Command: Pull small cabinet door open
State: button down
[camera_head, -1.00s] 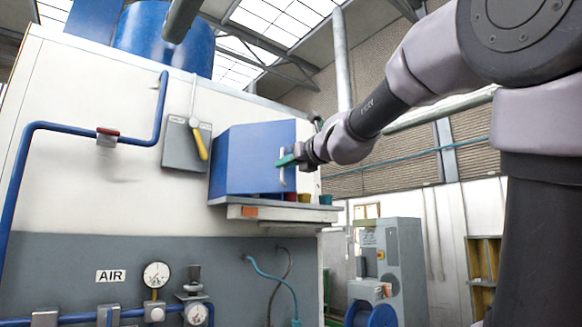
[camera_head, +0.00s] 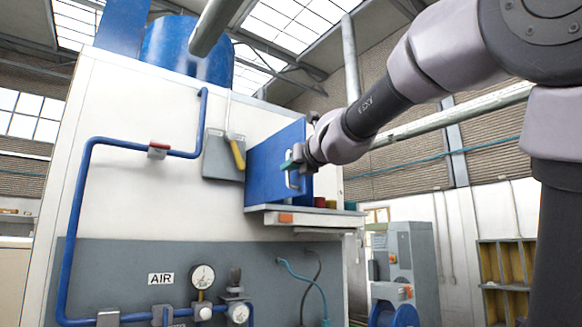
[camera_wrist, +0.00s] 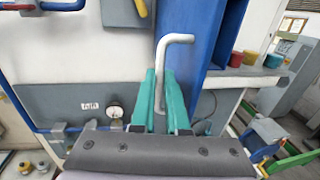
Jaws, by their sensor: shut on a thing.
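The small blue cabinet (camera_head: 268,165) sits on a ledge of the white machine in the head view. Its door has a pale bent-bar handle (camera_wrist: 176,38), which stands upright in the wrist view. My gripper (camera_head: 289,163) reaches it from the right. In the wrist view its teal fingers (camera_wrist: 161,80) are shut on the handle, one on each side of the bar. The blue door panel (camera_wrist: 190,45) is just beyond the fingers. I cannot tell how far the door stands from its frame; the inside of the cabinet does not show clearly.
Red, yellow and teal cups (camera_wrist: 250,58) stand on the shelf right of the cabinet. A grey switch box with a yellow lever (camera_head: 237,152) is left of it. Blue pipes (camera_head: 85,200) and gauges (camera_head: 202,277) are on the machine's front.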

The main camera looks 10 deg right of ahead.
jog(key=shift+a, duration=0.1)
dwell(0.3)
jog(key=c, duration=0.9)
grip_release()
jog(key=shift+w, duration=0.1)
jog(key=v, duration=1.1)
jog(key=shift+w, duration=0.1)
jog(key=s+d+f+n+g+h, duration=0.1)
jog(key=s+d+f+n+g, duration=0.1)
jog(key=f+n, duration=0.7)
jog(key=s+d+f+n+g, duration=0.2)
jog(key=f+n+g, duration=0.3)
jog(key=f+n, duration=0.5)
jog(key=s+d+f+n+g+h, duration=0.1)
jog(key=s+d+f+n+g, duration=0.1)
jog(key=f+n, duration=0.8)
jog(key=shift+s+d+f+g+h, duration=0.15)
jog(key=shift+d+f+g+h, duration=0.15)
jog(key=shift+d+f+g, duration=0.65)
